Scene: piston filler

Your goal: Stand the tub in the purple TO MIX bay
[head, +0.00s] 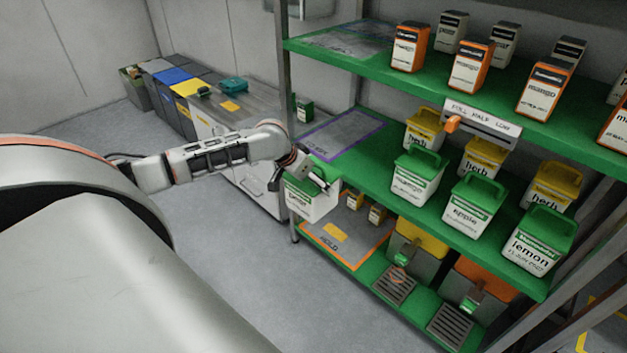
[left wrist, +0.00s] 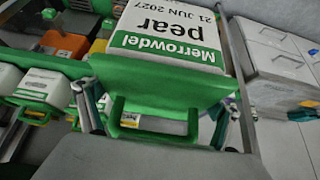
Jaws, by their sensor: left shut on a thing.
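My left gripper (head: 313,175) is shut on the tub (head: 308,204), a white tub with a green lid and handle. In the left wrist view the tub (left wrist: 165,42) reads "Merrowdel pear, 21 JUN 2027", and the fingers of my left gripper (left wrist: 165,115) stand on either side of the green handle. The tub hangs roughly upright at the front left end of the middle green shelf, apart from the bay. The purple-outlined bay (head: 345,133) is at that shelf's left end, behind the tub; its grey surface looks empty and its lettering is partly hidden. My right gripper is not in view.
Several green- and yellow-lidded tubs, including lemon (head: 533,243), stand right of the bay. The green upper shelf (head: 375,67) overhangs it, and a metal post (head: 282,75) stands at its left. The orange-outlined HOLD bay (head: 350,262) lies below. A grey counter (head: 240,115) is behind.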

